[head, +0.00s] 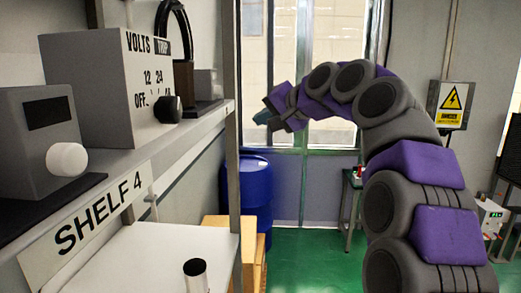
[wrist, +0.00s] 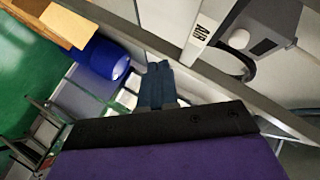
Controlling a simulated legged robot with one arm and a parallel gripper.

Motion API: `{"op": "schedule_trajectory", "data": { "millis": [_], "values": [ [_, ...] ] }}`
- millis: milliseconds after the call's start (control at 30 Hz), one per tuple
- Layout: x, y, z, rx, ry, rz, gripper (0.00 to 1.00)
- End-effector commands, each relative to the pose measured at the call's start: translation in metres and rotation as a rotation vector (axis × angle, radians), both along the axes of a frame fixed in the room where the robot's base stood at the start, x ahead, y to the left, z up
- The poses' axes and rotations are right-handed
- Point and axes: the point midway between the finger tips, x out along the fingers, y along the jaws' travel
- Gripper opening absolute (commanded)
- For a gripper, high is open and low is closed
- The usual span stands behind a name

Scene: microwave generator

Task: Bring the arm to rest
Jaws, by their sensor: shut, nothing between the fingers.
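My arm rises on the right of the head view, arches over and reaches left. My gripper (head: 264,117) hangs in the air at the arm's end, right of the shelf unit's upright and in front of the window. Its blue-grey fingers, also in the wrist view (wrist: 157,72), lie together with nothing between them. It appears to touch nothing. In the wrist view the scene is tilted, and the shelf edge runs diagonally behind the fingers.
The shelf unit (head: 86,225) fills the left, with a VOLTS box (head: 95,85) and a white-knobbed grey box (head: 32,130). A blue barrel (head: 257,185) stands behind. A small table (head: 351,185) and warning box (head: 450,104) lie right. Green floor shows between.

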Motion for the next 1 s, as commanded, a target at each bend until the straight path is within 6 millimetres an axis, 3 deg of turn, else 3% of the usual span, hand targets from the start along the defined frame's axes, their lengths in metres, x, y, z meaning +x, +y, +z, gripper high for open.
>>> {"op": "schedule_trajectory", "data": {
  "millis": [33, 267, 467, 767, 1000],
  "values": [
    [-0.009, -0.001, -0.023, -0.03, 0.032, 0.005, 0.0],
    [-0.055, -0.01, -0.117, -0.19, 0.176, 0.028, 0.0],
    [-0.111, -0.025, -0.205, -0.341, 0.301, 0.057, 0.0],
    [-0.216, -0.063, -0.336, -0.567, 0.495, 0.117, 0.0],
    [-0.318, -0.103, -0.437, -0.734, 0.661, 0.18, 0.0]
  ]
}}
